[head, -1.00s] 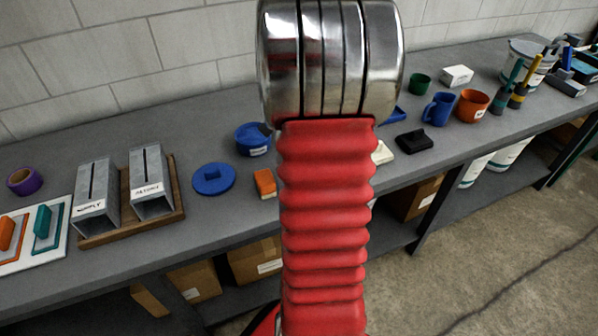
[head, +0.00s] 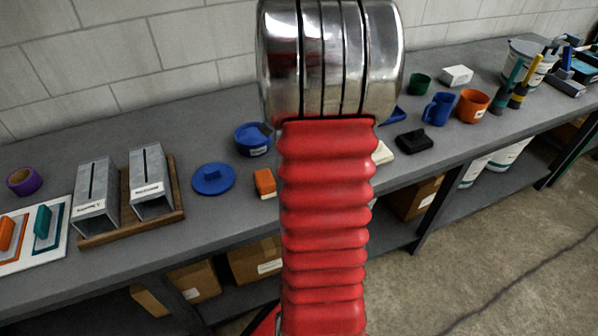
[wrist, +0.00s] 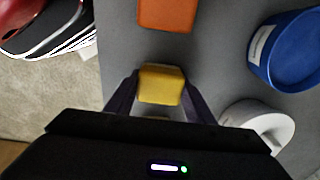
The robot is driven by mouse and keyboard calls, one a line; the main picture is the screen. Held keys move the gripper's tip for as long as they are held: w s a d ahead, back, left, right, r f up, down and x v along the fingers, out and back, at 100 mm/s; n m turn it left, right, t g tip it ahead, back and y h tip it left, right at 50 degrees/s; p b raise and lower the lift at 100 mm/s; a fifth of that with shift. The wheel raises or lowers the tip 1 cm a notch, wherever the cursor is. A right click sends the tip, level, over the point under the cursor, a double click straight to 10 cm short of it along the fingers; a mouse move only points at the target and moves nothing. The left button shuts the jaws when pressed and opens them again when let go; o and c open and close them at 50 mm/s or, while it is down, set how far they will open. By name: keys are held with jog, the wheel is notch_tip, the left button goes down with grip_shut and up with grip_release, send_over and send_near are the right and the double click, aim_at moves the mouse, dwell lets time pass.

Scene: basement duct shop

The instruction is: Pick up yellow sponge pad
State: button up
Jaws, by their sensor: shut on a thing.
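The yellow sponge pad (wrist: 162,84) shows in the wrist view between the two dark fingers of my gripper (wrist: 160,92). The fingers are shut on its left and right sides. I cannot tell whether the pad touches the grey bench top (wrist: 215,60) or is above it. In the head view my own arm hides the pad and my gripper.
An orange block (wrist: 168,14) lies ahead of the pad, also in the head view (head: 265,183). A blue container (wrist: 291,50) and a white round object (wrist: 262,122) are to the right. A black block (head: 414,140) lies farther right. The bench edge drops off at the left in the wrist view.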

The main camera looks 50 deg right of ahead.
jog(key=shift+r, duration=0.1)
jog(key=shift+c, duration=0.3)
notch_tip(320, 180, up, 10)
jog(key=shift+f, duration=0.1)
dwell(0.6)
jog(key=o, duration=0.5)
jog(key=c, duration=0.4)
jog(key=shift+s, duration=0.1)
